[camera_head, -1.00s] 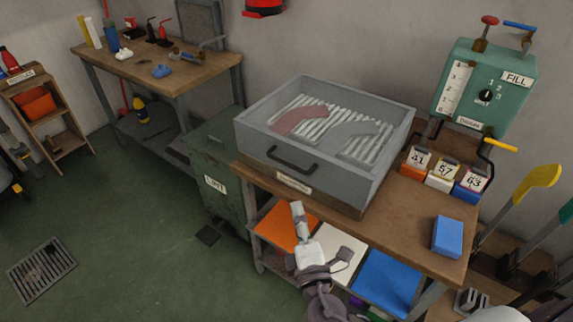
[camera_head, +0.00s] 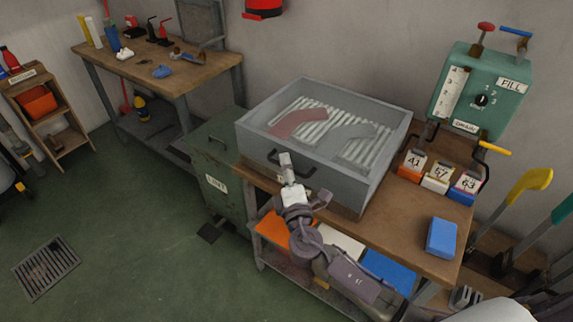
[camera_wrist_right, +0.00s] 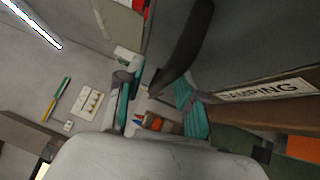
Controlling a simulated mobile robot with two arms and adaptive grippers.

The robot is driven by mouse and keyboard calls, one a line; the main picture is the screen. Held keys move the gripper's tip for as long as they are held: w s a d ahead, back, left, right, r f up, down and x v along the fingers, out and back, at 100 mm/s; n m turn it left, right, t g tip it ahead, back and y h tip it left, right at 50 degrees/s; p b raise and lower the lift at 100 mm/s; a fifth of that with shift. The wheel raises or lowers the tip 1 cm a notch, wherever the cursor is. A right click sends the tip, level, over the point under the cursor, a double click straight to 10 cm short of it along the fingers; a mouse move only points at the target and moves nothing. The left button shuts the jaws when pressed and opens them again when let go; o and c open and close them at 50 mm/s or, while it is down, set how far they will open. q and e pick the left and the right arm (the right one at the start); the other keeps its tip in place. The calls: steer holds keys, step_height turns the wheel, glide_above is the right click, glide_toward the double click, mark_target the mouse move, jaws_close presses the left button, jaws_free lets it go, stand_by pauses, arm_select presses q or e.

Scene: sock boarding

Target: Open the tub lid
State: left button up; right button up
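The grey tub (camera_head: 335,178) sits on the wooden bench, with a clear lid (camera_head: 310,92) lying flat over it, closed. A folded red piece and a grey piece show through the lid on white ribs. A dark bar handle (camera_head: 304,171) is on the tub's front; it also shows large in the right wrist view (camera_wrist_right: 186,45). My right gripper (camera_head: 286,160) is in front of the handle's left part. In the wrist view its teal-padded fingers (camera_wrist_right: 156,102) are apart, with the handle's lower end near the right finger; I cannot tell whether they touch. My left gripper is not in view.
The bench top (camera_head: 395,228) holds a blue block (camera_head: 441,238) and numbered boxes (camera_head: 436,178). A green tank (camera_head: 482,92) hangs behind. A green bin (camera_head: 216,165) stands left of the bench. Coloured sheets lie on the shelf below. The floor at left is mostly clear.

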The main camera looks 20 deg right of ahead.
steer(key=shift+w, duration=0.1)
jaws_close()
stand_by(0.4)
